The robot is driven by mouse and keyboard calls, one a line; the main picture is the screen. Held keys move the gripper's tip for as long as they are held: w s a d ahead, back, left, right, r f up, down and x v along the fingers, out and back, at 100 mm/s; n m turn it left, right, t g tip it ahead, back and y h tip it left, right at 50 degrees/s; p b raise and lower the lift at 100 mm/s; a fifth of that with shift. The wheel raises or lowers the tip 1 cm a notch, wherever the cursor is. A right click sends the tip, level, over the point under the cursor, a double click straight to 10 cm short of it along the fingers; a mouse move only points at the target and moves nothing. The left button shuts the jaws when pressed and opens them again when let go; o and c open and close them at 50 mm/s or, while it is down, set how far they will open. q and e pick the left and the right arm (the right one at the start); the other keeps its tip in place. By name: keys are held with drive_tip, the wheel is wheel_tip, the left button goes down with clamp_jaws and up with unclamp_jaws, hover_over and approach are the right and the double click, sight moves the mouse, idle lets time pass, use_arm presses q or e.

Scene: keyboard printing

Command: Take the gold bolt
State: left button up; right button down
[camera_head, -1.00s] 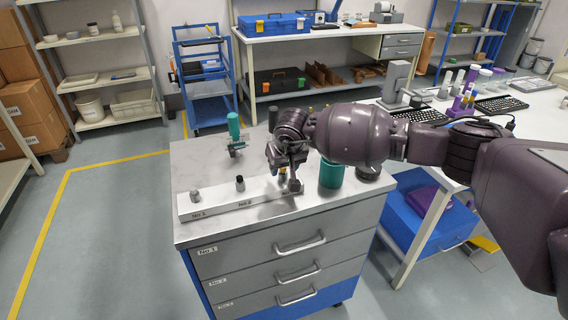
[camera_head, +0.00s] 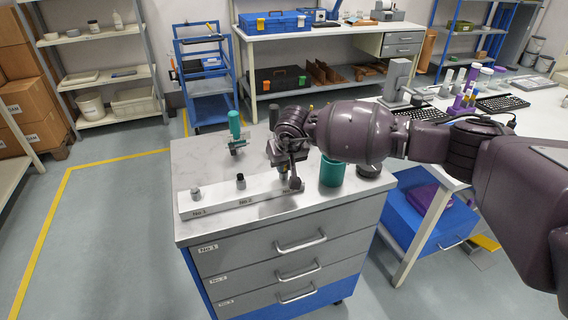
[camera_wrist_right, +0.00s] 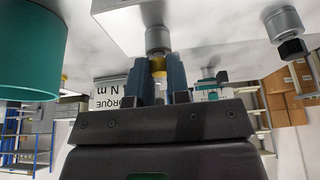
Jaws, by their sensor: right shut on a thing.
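The gold bolt (camera_wrist_right: 158,65) shows in the right wrist view as a short gold piece between my fingers, right against a silver cylindrical part on the white block. My right gripper (camera_wrist_right: 158,80) is shut on it; its dark blue fingers stand either side. In the head view the right gripper (camera_head: 284,170) is over the right end of the long white block (camera_head: 215,207), and the bolt is hidden by the gripper there. My left gripper is not in view.
On the block, a silver bolt (camera_head: 195,193) and a black-topped one (camera_head: 240,182) stand to the left. A green cylinder (camera_head: 331,173) is close to the right of my gripper. A green-handled tool (camera_head: 234,128) stands behind.

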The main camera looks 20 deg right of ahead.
drive_tip(key=shift+r+p, duration=0.3)
drive_tip(key=shift+r, duration=1.2)
drive_tip(key=shift+r, duration=0.1)
drive_tip(key=shift+r+p, duration=0.8)
drive_tip(key=shift+r, duration=1.1)
drive_tip(key=c, duration=1.6)
unclamp_jaws()
clamp_jaws()
